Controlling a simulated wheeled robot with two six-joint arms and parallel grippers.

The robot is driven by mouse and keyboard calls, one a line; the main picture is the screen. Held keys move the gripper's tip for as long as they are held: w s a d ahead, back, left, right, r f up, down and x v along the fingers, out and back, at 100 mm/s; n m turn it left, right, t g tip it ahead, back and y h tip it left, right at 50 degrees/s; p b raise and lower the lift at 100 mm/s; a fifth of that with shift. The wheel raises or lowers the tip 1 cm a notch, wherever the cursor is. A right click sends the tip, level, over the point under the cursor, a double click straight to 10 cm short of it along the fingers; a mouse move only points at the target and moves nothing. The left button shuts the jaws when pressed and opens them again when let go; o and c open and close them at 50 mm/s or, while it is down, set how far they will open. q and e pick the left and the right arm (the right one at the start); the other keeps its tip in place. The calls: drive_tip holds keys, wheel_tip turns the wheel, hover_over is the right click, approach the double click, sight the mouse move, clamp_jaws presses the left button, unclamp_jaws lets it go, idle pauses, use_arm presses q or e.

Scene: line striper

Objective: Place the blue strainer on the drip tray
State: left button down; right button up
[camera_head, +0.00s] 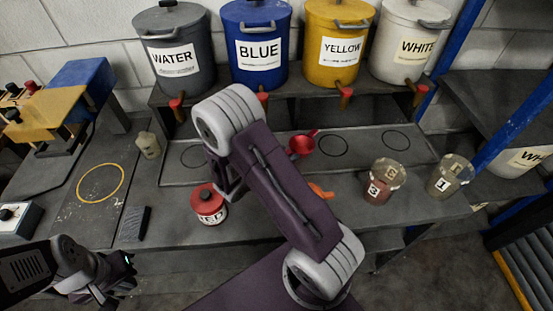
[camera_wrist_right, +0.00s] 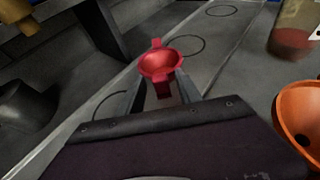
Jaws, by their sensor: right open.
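No blue strainer shows in either view. A red strainer-like cup (camera_head: 301,146) with a short handle appears over the long grey drip tray (camera_head: 270,162), between ring marks. In the right wrist view the red cup (camera_wrist_right: 160,66) is just beyond my right gripper (camera_wrist_right: 162,84), which is open. Its fingers lie on either side of the cup's near tab; contact cannot be told. Whether the cup rests on the tray is unclear. In the head view my right arm hides its gripper. My left gripper (camera_head: 105,278) is low at the left, its jaw state unclear.
Containers labelled WATER, BLUE (camera_head: 258,30), YELLOW and WHITE, with taps, stand behind the tray. A red tin (camera_head: 208,205), an orange funnel-like piece (camera_wrist_right: 302,115) and cups numbered 3 (camera_head: 381,183) and 1 (camera_head: 448,177) stand in front. A blue post rises at right.

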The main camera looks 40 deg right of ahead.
drive_tip(key=v, duration=1)
drive_tip(key=shift+s+a, duration=0.15)
drive_tip(key=shift+a, duration=0.2)
